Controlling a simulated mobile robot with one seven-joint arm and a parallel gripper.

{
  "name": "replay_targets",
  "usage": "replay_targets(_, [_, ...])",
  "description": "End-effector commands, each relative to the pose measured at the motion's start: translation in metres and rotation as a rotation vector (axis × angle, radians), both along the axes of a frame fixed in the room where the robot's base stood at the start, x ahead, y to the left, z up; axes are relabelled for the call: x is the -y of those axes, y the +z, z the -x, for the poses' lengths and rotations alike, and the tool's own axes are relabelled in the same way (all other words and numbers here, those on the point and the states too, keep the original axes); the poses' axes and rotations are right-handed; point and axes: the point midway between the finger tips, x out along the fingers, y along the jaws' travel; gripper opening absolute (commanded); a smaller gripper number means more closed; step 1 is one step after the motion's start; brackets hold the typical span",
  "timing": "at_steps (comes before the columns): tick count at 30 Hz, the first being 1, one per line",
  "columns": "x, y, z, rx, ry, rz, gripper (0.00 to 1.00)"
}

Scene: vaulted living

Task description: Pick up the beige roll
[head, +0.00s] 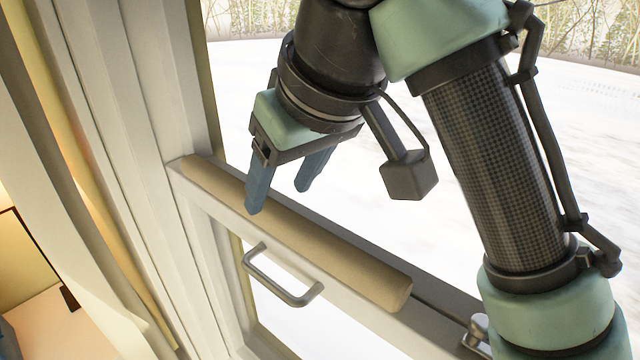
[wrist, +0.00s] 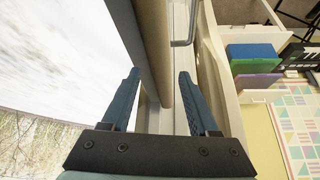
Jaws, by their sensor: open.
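The beige roll (head: 330,252) is a long plain cylinder lying along the top of a white window rail in the head view. It also shows in the wrist view (wrist: 157,45), running from the top edge down between my fingers. My gripper (head: 286,195) has two blue fingers, open and pointing down over the left half of the roll. In the wrist view my gripper (wrist: 158,82) has one finger on each side of the roll's line. I cannot tell whether either finger touches it. Part of the roll's left half is hidden behind a finger in the head view.
A metal handle (head: 280,280) sticks out from the window rail (head: 215,205) below the roll. A white window frame (head: 130,75) rises at the left. A metal latch (head: 478,330) sits at the lower right. Blue and purple boxes (wrist: 252,52) show at the right in the wrist view.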

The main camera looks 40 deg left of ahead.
Motion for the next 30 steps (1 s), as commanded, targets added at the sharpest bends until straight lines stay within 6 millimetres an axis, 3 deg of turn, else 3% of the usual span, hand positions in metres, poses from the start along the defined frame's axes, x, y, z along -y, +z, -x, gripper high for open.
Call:
replay_targets(5, [-0.007, -0.009, -0.002, -0.004, 0.0, 0.001, 0.61])
replay_targets(13, [-0.024, -0.04, -0.007, -0.003, -0.001, 0.001, 0.61])
replay_targets(21, [-0.027, -0.046, -0.007, 0.0, 0.0, 0.0, 0.61])
replay_targets(23, [-0.027, -0.046, -0.007, 0.0, 0.0, 0.0, 0.53])
replay_targets(30, [-0.027, -0.046, -0.007, -0.001, -0.001, 0.001, 0.1])
